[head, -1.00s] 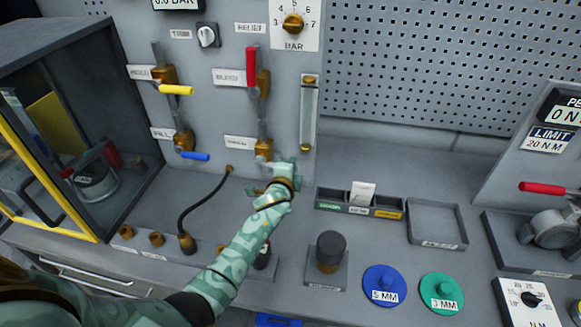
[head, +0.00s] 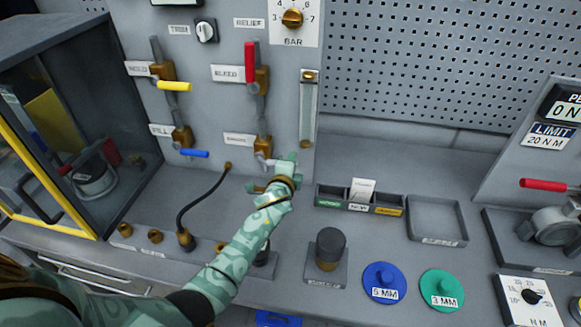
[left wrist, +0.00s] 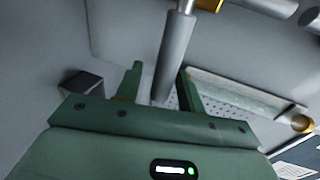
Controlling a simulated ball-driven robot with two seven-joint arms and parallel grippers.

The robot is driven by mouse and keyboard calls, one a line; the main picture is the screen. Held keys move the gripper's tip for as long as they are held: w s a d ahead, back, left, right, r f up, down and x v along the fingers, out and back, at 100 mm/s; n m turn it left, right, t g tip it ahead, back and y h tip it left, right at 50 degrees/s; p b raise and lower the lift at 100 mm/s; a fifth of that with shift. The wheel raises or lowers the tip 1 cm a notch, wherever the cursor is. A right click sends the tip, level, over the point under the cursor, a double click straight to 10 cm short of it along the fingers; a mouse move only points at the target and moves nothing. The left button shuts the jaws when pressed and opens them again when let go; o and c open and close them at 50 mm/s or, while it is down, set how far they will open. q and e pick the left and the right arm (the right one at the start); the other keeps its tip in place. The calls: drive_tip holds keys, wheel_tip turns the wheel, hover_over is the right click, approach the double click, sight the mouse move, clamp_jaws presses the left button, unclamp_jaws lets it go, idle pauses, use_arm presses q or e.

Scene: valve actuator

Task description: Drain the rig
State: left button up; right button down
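My left gripper (head: 274,174) is at the foot of the panel, just below the brass lower valve (head: 263,147) beside a small label (head: 239,139) that is hard to read. In the left wrist view its two green fingers (left wrist: 158,88) stand apart, with a grey rod (left wrist: 174,55) between them, nearer the right finger. I cannot tell whether they touch it. The lower valve's handle is not clearly visible. The bleed valve (head: 262,80) above has its red handle (head: 249,62) upright. The hold valve's yellow handle (head: 174,86) and the fill valve's blue handle (head: 194,153) lie sideways. My right gripper is not in view.
A sight tube (head: 309,110) is on the panel's right. A black hose (head: 190,202) runs left of my arm. A sorting tray (head: 360,200), an empty tray (head: 437,222), a dark-capped fitting (head: 329,246), a blue disc (head: 384,282) and a green disc (head: 441,289) stand to the right.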

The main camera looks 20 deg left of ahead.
use_arm(q)
drive_tip(key=p+v, duration=0.3)
drive_tip(key=v, duration=1.3)
drive_tip(key=shift+s, duration=0.15)
